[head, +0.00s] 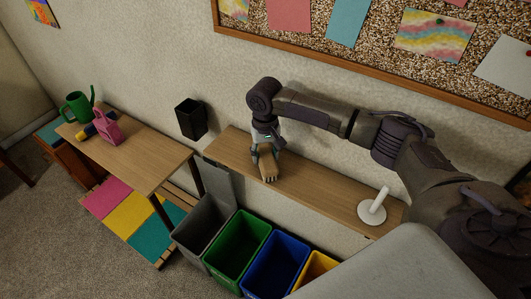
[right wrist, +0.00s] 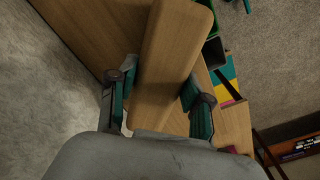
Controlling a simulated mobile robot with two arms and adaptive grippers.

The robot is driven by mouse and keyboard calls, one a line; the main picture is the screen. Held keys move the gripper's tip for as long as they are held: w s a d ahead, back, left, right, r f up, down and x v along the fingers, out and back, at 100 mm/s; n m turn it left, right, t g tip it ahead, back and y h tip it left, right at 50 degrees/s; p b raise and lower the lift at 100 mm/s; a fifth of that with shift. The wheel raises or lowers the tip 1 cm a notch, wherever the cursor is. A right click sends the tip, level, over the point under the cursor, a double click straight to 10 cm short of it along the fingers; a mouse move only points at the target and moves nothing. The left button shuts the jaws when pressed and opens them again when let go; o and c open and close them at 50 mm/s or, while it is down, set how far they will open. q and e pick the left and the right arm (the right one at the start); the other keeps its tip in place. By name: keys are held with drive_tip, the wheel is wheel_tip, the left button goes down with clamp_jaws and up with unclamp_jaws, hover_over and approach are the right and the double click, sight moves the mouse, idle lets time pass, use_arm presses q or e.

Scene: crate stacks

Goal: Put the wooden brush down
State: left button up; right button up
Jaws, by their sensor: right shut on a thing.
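The wooden brush (head: 268,173) is a flat, light brown block with rounded corners. My right gripper (head: 265,152) is shut on it, over the long wooden shelf (head: 317,185) along the wall. I cannot tell whether the brush touches the shelf. In the right wrist view the brush (right wrist: 172,62) runs up between the two teal-padded fingers of the right gripper (right wrist: 157,90), and the shelf (right wrist: 95,35) shows behind it. My left gripper is not in view.
A white upright holder (head: 373,207) stands at the shelf's right end. A grey bin (head: 203,222), a green bin (head: 236,246), a blue bin (head: 274,264) and a yellow bin (head: 314,268) stand below. A black box (head: 190,118) is on the wall.

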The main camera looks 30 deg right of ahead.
sight(265, 153)
drive_tip(key=o, duration=1)
drive_tip(key=shift+f, duration=0.1)
drive_tip(key=shift+r, duration=0.2)
wheel_tip(265, 153, up, 12)
drive_tip(key=shift+b, duration=0.9)
